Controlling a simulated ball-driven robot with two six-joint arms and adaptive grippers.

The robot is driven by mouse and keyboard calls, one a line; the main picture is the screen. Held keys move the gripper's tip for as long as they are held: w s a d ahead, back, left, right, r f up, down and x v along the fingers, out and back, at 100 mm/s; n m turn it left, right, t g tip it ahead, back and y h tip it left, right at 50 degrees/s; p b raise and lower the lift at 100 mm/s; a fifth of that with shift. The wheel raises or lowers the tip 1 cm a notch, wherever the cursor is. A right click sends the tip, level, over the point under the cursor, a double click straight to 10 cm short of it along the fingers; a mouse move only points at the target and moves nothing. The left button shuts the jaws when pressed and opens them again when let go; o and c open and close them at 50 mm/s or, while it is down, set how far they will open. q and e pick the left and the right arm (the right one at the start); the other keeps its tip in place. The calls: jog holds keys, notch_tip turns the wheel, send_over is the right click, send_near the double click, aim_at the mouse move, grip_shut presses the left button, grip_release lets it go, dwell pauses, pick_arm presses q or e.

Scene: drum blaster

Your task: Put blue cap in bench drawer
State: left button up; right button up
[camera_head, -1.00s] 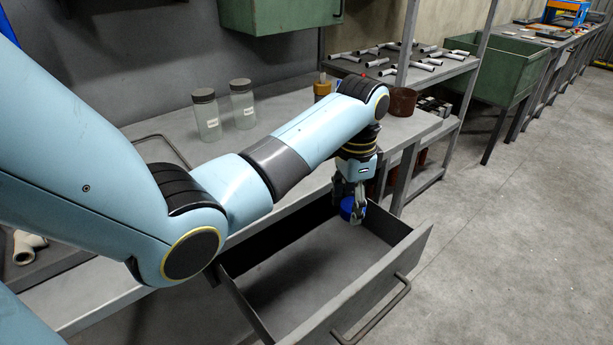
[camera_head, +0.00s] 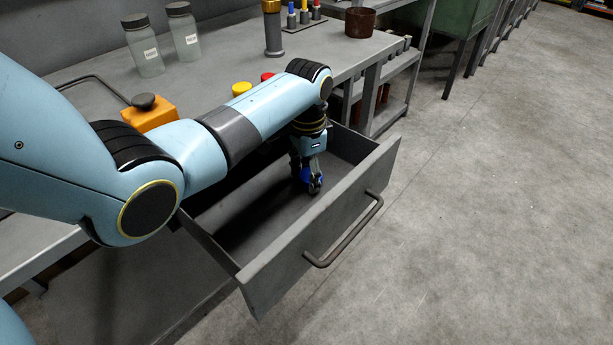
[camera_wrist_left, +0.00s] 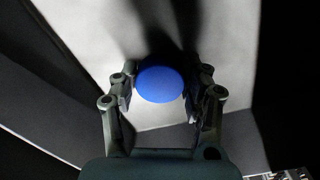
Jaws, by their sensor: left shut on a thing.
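The blue cap (camera_wrist_left: 160,84) sits between the two fingers of my left gripper (camera_wrist_left: 161,96) in the left wrist view. In the head view my left gripper (camera_head: 308,180) points down inside the open bench drawer (camera_head: 325,235) and is shut on the cap. Only a little blue shows there, the rest being hidden by the fingers. The cap is low, near the drawer floor; I cannot tell whether it touches it. The drawer is pulled out from the bench and its floor looks bare. My right gripper is not in view.
Yellow and red caps show behind my arm. The drawer handle (camera_head: 345,232) sticks out in front. The floor at right is clear.

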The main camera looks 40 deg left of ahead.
aim_at(307, 175)
pick_arm(q)
jog(key=shift+f, duration=0.3)
jog(key=shift+r, duration=0.1)
jog(key=o, duration=0.9)
notch_tip(307, 175, up, 12)
jog(key=p, duration=0.3)
jog(key=shift+p, duration=0.3)
